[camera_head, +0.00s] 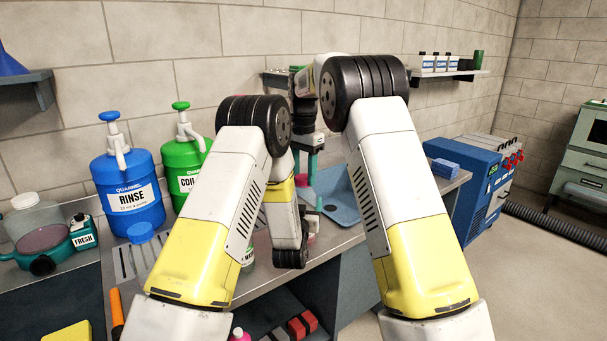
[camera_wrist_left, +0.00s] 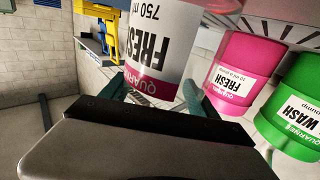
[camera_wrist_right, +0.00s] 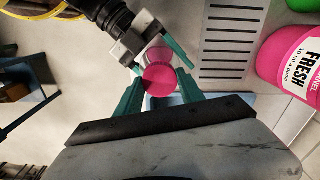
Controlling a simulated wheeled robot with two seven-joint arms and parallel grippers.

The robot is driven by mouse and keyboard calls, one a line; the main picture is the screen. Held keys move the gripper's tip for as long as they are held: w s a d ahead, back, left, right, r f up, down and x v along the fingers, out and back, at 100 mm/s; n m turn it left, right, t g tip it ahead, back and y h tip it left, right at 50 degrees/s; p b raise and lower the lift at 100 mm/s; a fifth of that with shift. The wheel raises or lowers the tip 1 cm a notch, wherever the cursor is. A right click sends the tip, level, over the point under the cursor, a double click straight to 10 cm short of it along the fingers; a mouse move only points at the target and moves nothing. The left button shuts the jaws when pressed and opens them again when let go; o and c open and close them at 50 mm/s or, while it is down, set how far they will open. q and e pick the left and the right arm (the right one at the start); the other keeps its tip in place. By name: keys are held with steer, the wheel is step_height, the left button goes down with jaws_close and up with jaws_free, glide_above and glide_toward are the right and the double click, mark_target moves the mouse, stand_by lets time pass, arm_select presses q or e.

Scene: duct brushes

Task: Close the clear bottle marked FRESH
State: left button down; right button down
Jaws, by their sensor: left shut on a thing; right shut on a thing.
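The clear bottle (camera_wrist_left: 160,50) has a white FRESH 750 ml label with a pink band. It shows upside down in the left wrist view. My left gripper (camera_wrist_left: 160,92) is shut on it. My right gripper (camera_wrist_right: 160,88) is shut on a round pink cap (camera_wrist_right: 158,79). In the right wrist view the cap overlaps the bottle's top, slightly offset from it; I cannot tell whether they touch. In the head view my right gripper (camera_head: 313,165) points down over the bench, and my arms hide most of the bottle and left gripper.
A pink FRESH pump canister (camera_wrist_left: 232,70) and a green WASH canister (camera_wrist_left: 290,110) stand close by. Blue RINSE (camera_head: 128,190) and green (camera_head: 182,160) pump canisters stand at the back left. A small teal FRESH container (camera_head: 84,235) stands far left. A blue tray (camera_head: 340,195) lies on the bench.

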steer(key=m, duration=0.2)
steer(key=shift+w+m, duration=0.1)
steer(key=shift+m, duration=0.3)
steer(key=c, duration=0.7)
jaws_free()
steer(key=shift+r, duration=2.3)
steer(key=shift+c, duration=0.6)
